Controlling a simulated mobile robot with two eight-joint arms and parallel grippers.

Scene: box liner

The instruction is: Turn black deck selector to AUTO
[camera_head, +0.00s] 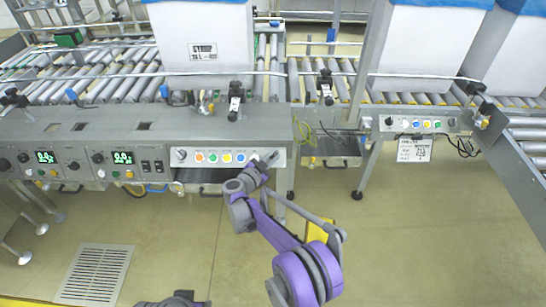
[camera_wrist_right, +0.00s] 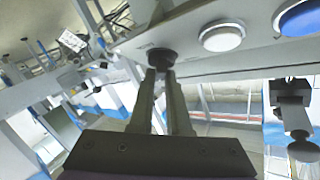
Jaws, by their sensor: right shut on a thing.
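The black deck selector (camera_wrist_right: 162,58) is a small dark round knob on a light grey panel in the right wrist view. My right gripper (camera_wrist_right: 161,74) is shut on it, with the two fingertips at the knob's near side. In the head view my right gripper (camera_head: 271,159) reaches the right end of the button panel (camera_head: 190,163) and covers the knob there. I cannot read the knob's pointer or any AUTO marking. My left gripper does not show; only a dark and purple arm part is at the bottom edge.
A white button (camera_wrist_right: 222,36) and a blue button (camera_wrist_right: 300,18) sit beside the knob. Another knob (camera_head: 181,154) is at the panel's left end. Roller conveyors (camera_head: 120,88) with white boxes (camera_head: 207,45) stand behind. A second button panel (camera_head: 418,123) is to the right. The floor in front is mostly open.

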